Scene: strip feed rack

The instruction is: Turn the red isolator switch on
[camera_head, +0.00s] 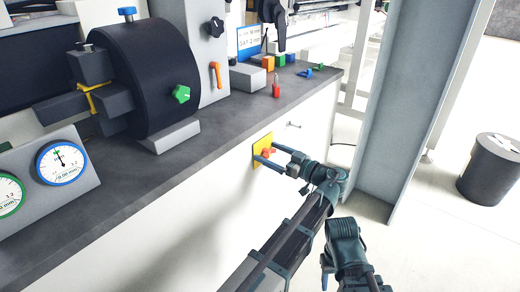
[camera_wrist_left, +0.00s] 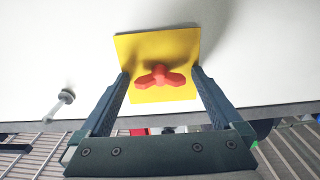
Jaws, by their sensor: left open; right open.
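The red isolator switch (camera_head: 268,152) sits on a yellow plate (camera_head: 263,142) on the white front of the bench. My left gripper (camera_head: 266,154) is open, with one finger on each side of the switch. In the left wrist view gaps show between the knob and both fingers (camera_wrist_left: 160,71). My right gripper (camera_head: 325,271) is open and empty, low and away from the bench; its fingers are only partly visible.
The grey bench top (camera_head: 200,150) overhangs above the switch. A grey pillar (camera_head: 425,90) stands right of the switch, with a dark bin (camera_head: 488,170) beyond.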

